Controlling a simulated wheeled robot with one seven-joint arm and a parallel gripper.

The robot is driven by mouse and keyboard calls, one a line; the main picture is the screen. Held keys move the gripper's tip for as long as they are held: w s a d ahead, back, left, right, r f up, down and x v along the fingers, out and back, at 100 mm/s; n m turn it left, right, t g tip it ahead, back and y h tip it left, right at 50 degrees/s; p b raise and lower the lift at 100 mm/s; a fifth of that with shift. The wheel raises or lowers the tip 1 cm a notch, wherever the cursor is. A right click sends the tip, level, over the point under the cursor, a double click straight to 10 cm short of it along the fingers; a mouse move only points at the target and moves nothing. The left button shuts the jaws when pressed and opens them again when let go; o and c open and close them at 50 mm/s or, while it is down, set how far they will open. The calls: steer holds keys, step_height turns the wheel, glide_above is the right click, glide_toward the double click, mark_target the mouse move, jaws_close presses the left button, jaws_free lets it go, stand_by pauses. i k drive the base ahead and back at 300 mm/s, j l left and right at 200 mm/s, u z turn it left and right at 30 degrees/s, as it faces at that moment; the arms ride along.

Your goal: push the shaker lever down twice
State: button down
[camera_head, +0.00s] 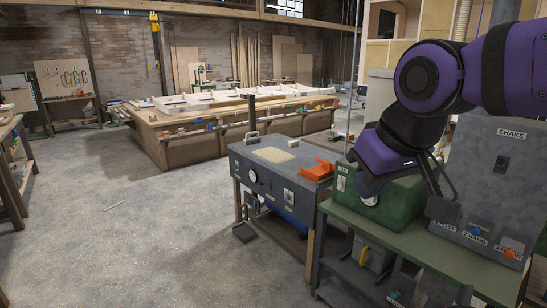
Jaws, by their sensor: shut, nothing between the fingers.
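A grey cabinet (478,165) stands at the right edge and bears a SHAKE label (512,134). A small dark part (502,165) shows on its face below the label; I cannot tell whether this is the shaker lever. My purple and black arm comes in from the upper right and covers some of the cabinet's left side. My gripper (443,208) is shut and empty, with its fingers pointing down in front of the cabinet's lower left. I cannot tell whether it touches anything.
A green box (394,204) sits left of my gripper on a green bench (405,248). A grey-blue workbench (262,174) with an orange piece (318,170) stands further left. The concrete floor (150,215) is mostly clear.

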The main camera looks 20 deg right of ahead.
mark_target(500, 162)
steer(key=i+z, duration=0.35)
steer(key=i, duration=0.15)
steer(key=i+j+z, duration=0.3)
steer(key=i, duration=0.2)
steer(key=i+z, duration=0.25)
steer(key=z, duration=0.2)
steer(key=i+z, duration=0.2)
steer(key=z, duration=0.25)
steer(key=i+j+z, duration=0.2)
steer(key=z, duration=0.3)
steer(key=i+j+z, duration=0.2)
steer(key=z, duration=0.25)
steer(key=i+j+z, duration=0.2)
steer(key=j+z, duration=0.15)
